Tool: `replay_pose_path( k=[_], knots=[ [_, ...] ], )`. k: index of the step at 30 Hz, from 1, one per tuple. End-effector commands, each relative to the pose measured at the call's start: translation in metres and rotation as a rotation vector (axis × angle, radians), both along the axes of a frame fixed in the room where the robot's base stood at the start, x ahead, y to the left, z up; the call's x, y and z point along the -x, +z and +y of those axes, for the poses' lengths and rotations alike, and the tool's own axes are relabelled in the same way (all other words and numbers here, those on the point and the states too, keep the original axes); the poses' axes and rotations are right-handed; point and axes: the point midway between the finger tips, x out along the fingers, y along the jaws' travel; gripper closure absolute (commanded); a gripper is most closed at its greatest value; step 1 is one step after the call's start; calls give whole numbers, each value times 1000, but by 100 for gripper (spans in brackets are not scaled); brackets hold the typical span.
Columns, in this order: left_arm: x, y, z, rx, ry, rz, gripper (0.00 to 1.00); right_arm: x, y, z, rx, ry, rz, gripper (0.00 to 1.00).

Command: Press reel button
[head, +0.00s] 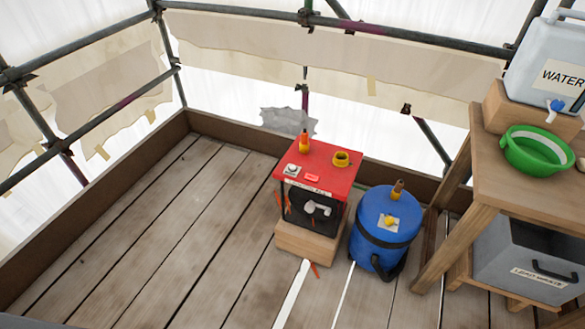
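A box with a red top (325,160) and a dark front stands on a wooden block (305,243) on the plank floor. A small red piece (312,178), which may be the button, lies on its top near the front edge. A label (308,189) runs along the front edge, too small to read surely. A light-coloured crank or fitting (316,208) shows on the dark front. Neither gripper is in view.
A blue drum (385,225) stands right of the box. A wooden bench (520,190) at the right holds a water container (545,65) and green bowl (538,151), with a grey bin (530,262) below. Railings (340,22) enclose the deck. Floor (170,235) at left is clear.

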Motion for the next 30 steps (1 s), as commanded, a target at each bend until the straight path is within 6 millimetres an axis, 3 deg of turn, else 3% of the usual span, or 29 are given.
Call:
replay_pose_path(
  k=[2, 16, 30],
  knots=[
    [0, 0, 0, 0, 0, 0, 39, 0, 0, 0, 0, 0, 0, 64],
    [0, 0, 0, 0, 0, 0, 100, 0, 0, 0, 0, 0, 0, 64],
    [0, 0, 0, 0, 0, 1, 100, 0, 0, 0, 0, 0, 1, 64]
  ],
)
